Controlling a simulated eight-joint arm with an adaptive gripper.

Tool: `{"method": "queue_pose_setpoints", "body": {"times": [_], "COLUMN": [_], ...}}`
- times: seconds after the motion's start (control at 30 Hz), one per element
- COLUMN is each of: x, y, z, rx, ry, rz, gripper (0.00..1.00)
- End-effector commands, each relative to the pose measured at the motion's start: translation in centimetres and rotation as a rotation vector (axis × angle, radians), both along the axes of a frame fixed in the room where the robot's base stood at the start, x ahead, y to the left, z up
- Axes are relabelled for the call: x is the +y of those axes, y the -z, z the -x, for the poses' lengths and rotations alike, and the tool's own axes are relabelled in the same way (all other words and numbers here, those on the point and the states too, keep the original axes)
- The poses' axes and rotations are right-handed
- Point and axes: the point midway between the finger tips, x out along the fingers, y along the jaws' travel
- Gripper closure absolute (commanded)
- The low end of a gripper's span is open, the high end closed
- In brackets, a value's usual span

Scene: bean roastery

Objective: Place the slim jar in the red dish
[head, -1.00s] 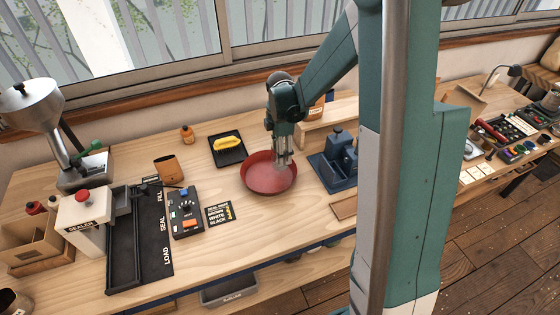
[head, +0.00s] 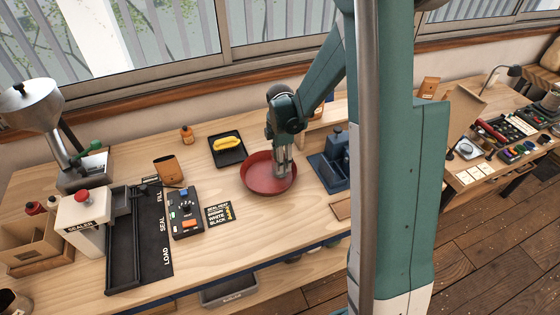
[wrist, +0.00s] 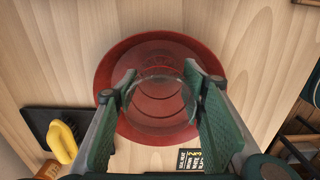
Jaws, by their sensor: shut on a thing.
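The red dish (head: 262,184) is a round, shallow dish on the wooden bench in the head view. It also fills the middle of the wrist view (wrist: 150,48). My gripper (head: 283,174) points down over the dish's right part. In the wrist view the two green finger pads (wrist: 162,103) stand apart, shut on the clear slim jar (wrist: 158,96). The jar is see-through, and its round rim shows against the dish floor. In the head view the jar is hard to make out, and I cannot tell whether its base touches the dish.
A black tray (head: 240,155) with a yellow brush (head: 228,143) lies behind the dish, to the left. A control box (head: 185,222) and a small sign (head: 219,213) are at left. A dark blue fixture (head: 330,170) stands close on the right. Bench in front is clear.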

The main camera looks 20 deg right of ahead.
Motion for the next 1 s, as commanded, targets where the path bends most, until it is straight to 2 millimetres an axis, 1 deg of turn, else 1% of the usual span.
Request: {"method": "queue_pose_setpoints", "body": {"times": [0.27,0.3,0.4,0.8,1.0], "x": [0.0,0.0,0.0,0.0,0.0], "y": [0.37,0.4,0.31,0.21,-0.43], "z": [0.01,0.01,0.01,0.01,0.03], "rx": [0.0,0.0,0.0,0.0,0.0], "ry": [0.0,0.0,0.0,0.0,0.0], "rz": [0.0,0.0,0.0,0.0,0.0], "gripper": [0.73,0.58,0.45,0.44,0.44]}}
